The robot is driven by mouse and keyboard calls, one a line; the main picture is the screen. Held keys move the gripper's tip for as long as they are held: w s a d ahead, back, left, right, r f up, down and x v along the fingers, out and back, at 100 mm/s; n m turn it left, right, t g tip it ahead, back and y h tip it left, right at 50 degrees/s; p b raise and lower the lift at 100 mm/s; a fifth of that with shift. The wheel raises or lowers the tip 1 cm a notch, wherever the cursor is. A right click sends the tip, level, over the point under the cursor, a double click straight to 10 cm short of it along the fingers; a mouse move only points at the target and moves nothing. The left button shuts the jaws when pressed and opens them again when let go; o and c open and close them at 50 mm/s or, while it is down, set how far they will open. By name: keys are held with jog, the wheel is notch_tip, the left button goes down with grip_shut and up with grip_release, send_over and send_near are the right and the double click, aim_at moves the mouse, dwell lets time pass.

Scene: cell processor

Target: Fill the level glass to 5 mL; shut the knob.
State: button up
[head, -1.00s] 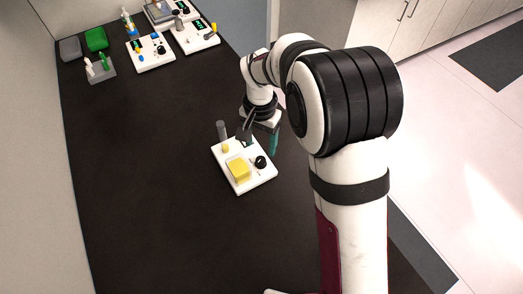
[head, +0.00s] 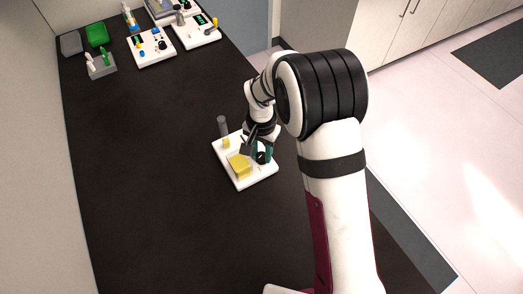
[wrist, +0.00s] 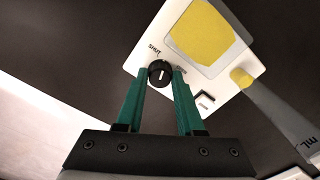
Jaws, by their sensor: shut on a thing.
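The white board (head: 226,168) carries a yellow block-like tank (head: 239,164), also in the wrist view (wrist: 200,32), and a grey upright column (head: 222,127). In the wrist view this column, taken as the level glass (wrist: 282,118), bears an "mL" mark and has yellow at its base (wrist: 240,78); the exact level cannot be read. The round black knob (wrist: 158,75) has a white line, between printed SHUT and OPEN labels. My gripper (wrist: 159,74), with green fingers, is shut on the knob, one fingertip each side. In the head view my gripper (head: 258,153) partly hides the knob.
A small white button (wrist: 205,102) sits beside the knob. At the back are another white board (head: 151,48), a further device (head: 197,30), a grey rack (head: 101,69) and a green box (head: 96,35). The dark table (head: 150,130) is clear left of the board.

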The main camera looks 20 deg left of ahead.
aim_at(262, 155)
grip_shut()
jog(key=n, duration=0.5)
jog(key=o, duration=1)
grip_release()
notch_tip(262, 155, up, 16)
jog(key=shift+f, duration=0.1)
